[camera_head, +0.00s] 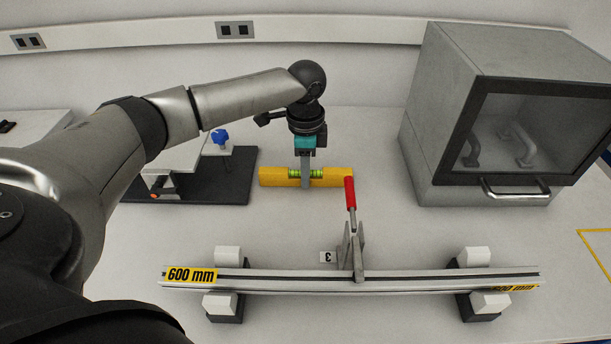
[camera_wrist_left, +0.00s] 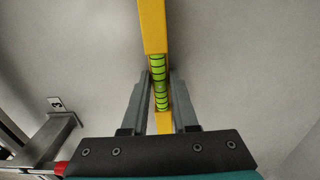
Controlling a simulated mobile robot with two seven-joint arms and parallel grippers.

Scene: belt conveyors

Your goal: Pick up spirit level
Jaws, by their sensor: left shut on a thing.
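The yellow spirit level (camera_head: 272,177) lies crosswise near the middle of the white worktop, with green vials at its centre. My left gripper (camera_head: 305,182) comes down on it from above and is shut on its middle. In the left wrist view the level (camera_wrist_left: 153,28) runs between the two grey fingers of my left gripper (camera_wrist_left: 160,92), which stand on either side of the green vial. I cannot tell whether the level touches the worktop. My right gripper is not in view.
A red-handled clamp (camera_head: 351,195) stands close to the level's right end, over a metal rail (camera_head: 410,283) on white blocks. A grey cabinet (camera_head: 425,135) with a glass door stands at the right. A dark base plate (camera_head: 232,185) with a blue knob is at the left.

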